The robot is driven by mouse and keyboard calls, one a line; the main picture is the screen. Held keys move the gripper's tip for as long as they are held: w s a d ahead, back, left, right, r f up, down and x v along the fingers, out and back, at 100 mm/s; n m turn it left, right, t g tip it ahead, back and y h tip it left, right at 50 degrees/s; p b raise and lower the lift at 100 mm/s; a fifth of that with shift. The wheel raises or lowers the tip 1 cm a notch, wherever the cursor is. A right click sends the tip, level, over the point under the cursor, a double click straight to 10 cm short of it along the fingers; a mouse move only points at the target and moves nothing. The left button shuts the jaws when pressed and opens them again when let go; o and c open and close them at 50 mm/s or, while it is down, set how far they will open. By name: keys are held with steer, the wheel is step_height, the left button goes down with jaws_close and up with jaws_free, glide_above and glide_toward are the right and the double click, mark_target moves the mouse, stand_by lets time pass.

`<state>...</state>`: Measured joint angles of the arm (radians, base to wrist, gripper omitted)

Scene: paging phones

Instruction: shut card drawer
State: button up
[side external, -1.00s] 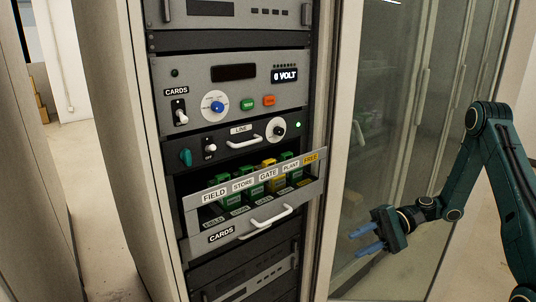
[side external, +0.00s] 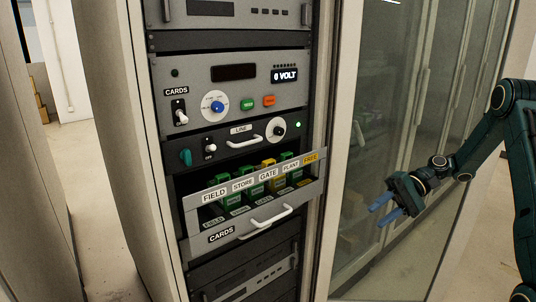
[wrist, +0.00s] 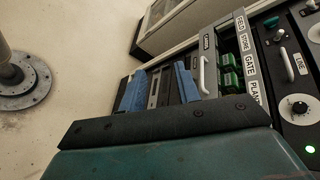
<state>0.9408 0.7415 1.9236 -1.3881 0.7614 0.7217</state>
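The card drawer (side external: 232,231) stands out from the rack, pulled open. Its front carries a CARDS label and a white handle (side external: 271,216). Green cards and yellow cards stand inside behind the strip labelled FIELD, STORE, GATE, PLANT and FREE (side external: 262,174). My gripper (side external: 382,214) is to the right of the drawer in the side view, apart from it, with its two blue fingers spread and nothing between them. In the wrist view the fingers (wrist: 160,90) are apart, and the drawer handle (wrist: 204,75) shows just right of them.
Above the drawer is the LINE panel (side external: 230,140) with its own handle and knob. Higher up is the CARDS switch panel (side external: 235,90) reading 0 VOLT. A glass-doored cabinet (side external: 385,110) stands to the right. Open floor shows in the wrist view.

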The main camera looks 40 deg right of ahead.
steer(key=w+r+n+h, duration=0.1)
steer(key=w+r+h, duration=0.4)
steer(key=r, duration=0.7)
steer(key=shift+w+d, duration=0.2)
steer(key=shift+w, duration=0.05)
steer(key=c, duration=0.6)
steer(key=shift+w+a+f, duration=0.1)
steer(key=shift+w, duration=0.05)
jaws_close()
steer(key=w+f+m+t, duration=0.4)
steer(key=w+f+t, duration=0.1)
steer(key=t, duration=0.2)
steer(key=s+d+f+m+t+h, duration=0.2)
steer(key=d+f+m+t+h, duration=0.2)
steer(key=d+f+m+h, duration=0.2)
steer(key=shift+d+h, duration=0.55)
steer(key=shift+h, duration=0.15)
